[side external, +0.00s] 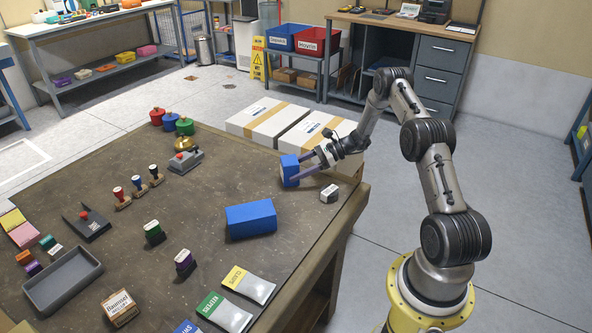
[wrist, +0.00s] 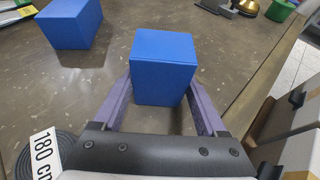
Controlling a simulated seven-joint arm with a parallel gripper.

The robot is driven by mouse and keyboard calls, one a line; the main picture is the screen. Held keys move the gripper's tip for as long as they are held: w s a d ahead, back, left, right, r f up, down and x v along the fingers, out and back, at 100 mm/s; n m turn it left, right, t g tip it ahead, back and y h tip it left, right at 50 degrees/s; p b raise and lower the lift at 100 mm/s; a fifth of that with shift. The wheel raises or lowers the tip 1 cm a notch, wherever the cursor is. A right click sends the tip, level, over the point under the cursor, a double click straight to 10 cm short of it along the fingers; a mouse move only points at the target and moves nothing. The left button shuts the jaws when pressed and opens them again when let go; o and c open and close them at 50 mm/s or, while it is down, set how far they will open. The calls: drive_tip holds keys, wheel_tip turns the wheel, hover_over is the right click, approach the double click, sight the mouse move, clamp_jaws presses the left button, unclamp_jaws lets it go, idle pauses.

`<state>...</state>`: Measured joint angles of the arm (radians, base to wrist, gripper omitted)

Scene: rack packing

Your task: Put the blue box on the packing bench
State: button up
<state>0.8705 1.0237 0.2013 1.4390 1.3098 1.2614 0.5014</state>
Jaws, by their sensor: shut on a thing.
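A small blue box (side external: 289,170) is between the fingers of my gripper (side external: 307,177), at the far right edge of the brown-topped bench (side external: 215,172). In the wrist view the same blue box (wrist: 164,66) sits between the two purple fingers (wrist: 160,100), which press on its sides. I cannot tell whether it touches the bench top. A second, longer blue box (side external: 251,219) lies on the bench nearer the camera. It also shows in the wrist view (wrist: 70,22) at the upper left.
A small grey-white item (side external: 330,194) lies near my gripper. Rubber stamps (side external: 138,187), a grey tray (side external: 62,279) and colored pouches (side external: 248,284) lie on the bench. White cartons (side external: 262,118) stand behind it. The bench top around the longer blue box is clear.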

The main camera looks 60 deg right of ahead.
drive_tip(key=o, duration=1.4)
drive_tip(key=shift+f, duration=0.1)
drive_tip(key=shift+o, duration=0.2)
